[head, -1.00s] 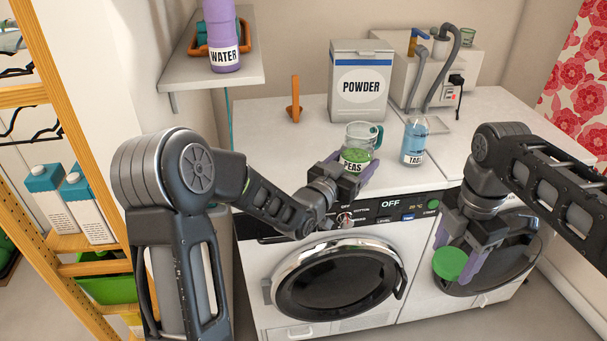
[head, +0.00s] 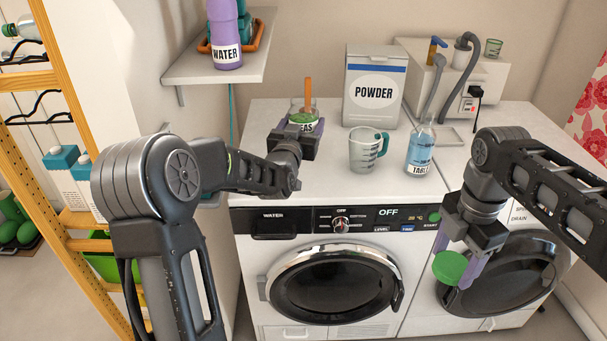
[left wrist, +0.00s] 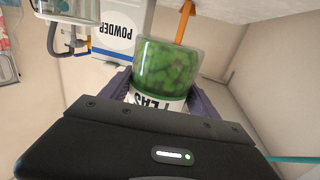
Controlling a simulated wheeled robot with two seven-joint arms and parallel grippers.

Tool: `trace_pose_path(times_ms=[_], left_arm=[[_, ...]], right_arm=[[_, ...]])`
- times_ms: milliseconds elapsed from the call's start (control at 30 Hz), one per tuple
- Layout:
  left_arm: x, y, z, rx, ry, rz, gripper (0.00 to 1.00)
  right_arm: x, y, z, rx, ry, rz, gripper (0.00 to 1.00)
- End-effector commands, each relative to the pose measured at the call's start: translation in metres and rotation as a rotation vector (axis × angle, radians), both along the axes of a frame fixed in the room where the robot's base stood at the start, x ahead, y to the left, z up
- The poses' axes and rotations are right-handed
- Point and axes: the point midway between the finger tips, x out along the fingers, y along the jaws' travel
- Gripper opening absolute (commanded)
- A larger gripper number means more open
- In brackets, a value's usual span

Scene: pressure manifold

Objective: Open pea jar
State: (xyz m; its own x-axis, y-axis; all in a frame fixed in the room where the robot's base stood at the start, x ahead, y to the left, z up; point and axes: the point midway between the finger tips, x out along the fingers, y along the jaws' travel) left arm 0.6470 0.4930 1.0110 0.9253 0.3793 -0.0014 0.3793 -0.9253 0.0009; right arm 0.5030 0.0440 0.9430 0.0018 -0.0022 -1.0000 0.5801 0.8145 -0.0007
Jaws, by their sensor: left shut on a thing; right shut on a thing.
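The pea jar (head: 303,121) is clear glass with green peas and a PEAS label. My left gripper (head: 296,138) is shut on it, over the back left of the worktop. In the left wrist view the jar (left wrist: 168,65) sits between the purple fingers, and no lid shows on it. Whether its base touches the worktop I cannot tell. My right gripper (head: 462,267) is shut on the green lid (head: 450,267), held in front of the right machine's door, well apart from the jar.
A glass measuring jug (head: 364,152), a blue TABLETS bottle (head: 421,150) and a POWDER box (head: 373,90) stand on the worktop. An orange upright thing (head: 308,90) shows behind the jar. A shelf (head: 190,68) with a purple WATER bottle (head: 224,35) hangs above left. The front-left worktop is clear.

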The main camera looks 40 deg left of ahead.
Motion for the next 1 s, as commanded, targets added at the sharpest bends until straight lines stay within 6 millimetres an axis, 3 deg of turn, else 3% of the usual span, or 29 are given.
trace_pose_path(times_ms=[167, 567, 1000], left_arm=[[0.001, -0.001, -0.002, 0.001, -0.003, -0.001, 0.0], [0.001, -0.001, -0.057, 0.001, -0.002, -0.002, 0.0], [0.001, -0.001, -0.066, 0.001, -0.003, -0.002, 0.0]], right_arm=[[0.0, 0.0, 0.001, 0.0, 0.0, -0.001, 0.15], [0.0, 0.0, 0.005, 0.0, 0.0, -0.001, 0.15], [0.0, 0.0, 0.005, 0.0, 0.0, -0.001, 0.14]])
